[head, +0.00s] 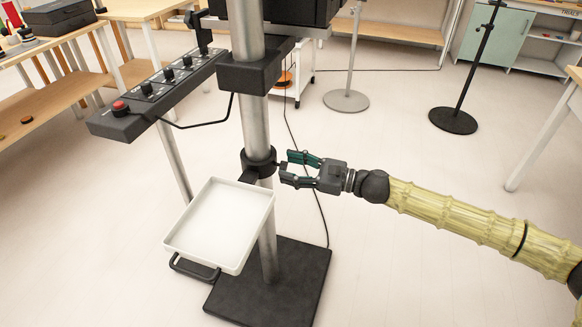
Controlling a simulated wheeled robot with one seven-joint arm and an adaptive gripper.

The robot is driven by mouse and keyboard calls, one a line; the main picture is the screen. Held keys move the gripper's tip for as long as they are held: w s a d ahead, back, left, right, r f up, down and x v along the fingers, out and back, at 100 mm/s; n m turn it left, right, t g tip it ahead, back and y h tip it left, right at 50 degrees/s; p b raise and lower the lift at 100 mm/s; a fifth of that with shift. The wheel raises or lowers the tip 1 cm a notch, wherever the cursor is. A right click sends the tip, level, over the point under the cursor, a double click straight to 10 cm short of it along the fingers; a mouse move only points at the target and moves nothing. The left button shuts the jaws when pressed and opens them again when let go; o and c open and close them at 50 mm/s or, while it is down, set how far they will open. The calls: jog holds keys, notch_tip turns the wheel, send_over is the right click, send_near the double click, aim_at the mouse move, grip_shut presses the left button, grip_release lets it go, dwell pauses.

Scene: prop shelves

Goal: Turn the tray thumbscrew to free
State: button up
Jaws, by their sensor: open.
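A white tray (222,222) with a black handle (193,268) is held by a black collar (259,160) on a grey upright pole (251,118). The thumbscrew (282,166) seems to be the small dark piece at the collar's right side; its detail is too small to make out. My gripper (283,167) comes in from the right with its dark and teal fingers open. Its fingertips are at the right of the collar, above and below the small dark piece. I cannot tell whether they touch it.
A black control bar (158,92) with knobs and a red button juts left from the pole above the tray. A black cable (298,155) hangs behind my gripper. The pole stands on a black base (270,285). Round-based stands (453,119) are at the back right, with open floor between.

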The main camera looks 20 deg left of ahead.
jog(key=shift+a, duration=0.2)
jog(key=c, duration=1)
jog(key=shift+c, duration=0.2)
